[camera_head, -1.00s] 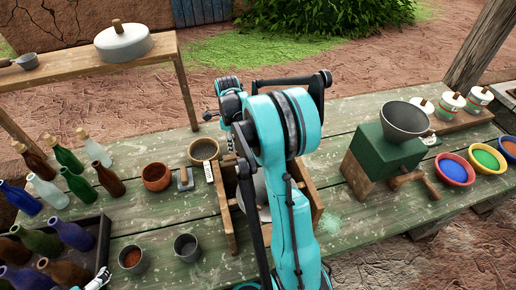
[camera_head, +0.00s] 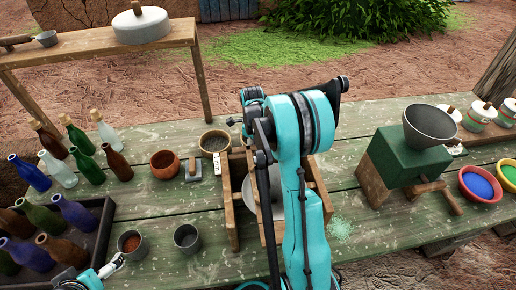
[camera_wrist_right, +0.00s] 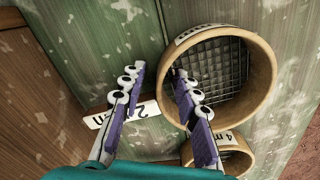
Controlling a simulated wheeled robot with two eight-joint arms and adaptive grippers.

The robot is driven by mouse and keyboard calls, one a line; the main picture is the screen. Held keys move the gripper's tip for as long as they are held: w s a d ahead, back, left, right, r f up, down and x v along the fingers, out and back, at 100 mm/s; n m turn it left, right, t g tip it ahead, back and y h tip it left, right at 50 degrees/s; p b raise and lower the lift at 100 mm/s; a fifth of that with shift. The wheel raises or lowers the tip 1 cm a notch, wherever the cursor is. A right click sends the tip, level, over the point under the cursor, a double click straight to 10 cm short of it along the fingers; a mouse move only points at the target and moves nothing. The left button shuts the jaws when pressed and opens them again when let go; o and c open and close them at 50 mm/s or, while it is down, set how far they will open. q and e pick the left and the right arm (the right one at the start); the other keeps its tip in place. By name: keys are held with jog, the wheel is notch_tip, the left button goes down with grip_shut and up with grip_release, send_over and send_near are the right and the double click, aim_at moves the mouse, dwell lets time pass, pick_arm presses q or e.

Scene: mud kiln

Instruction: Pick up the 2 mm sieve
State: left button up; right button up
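A round wooden-rimmed sieve with wire mesh (camera_wrist_right: 222,70) lies at the right in the right wrist view; the writing on its rim label is unclear. A smaller sieve labelled "4 m" (camera_wrist_right: 228,150) is below. In the head view a round sieve (camera_head: 214,141) is on the table, a white tag in front of it. My right gripper (camera_wrist_right: 160,72) is open and empty, its right finger overlapping the large sieve's rim in view. My left gripper (camera_head: 115,264) is low at the left, its finger gap unclear.
A wooden crate (camera_head: 232,220) stands beneath my right arm. A green mill with a funnel (camera_head: 405,160) is at the right. Bottles, a dark tray (camera_head: 98,222), metal cups (camera_head: 187,240) and a clay bowl (camera_head: 164,163) fill the left. The front middle of the table is mostly clear.

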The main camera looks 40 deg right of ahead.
grip_shut()
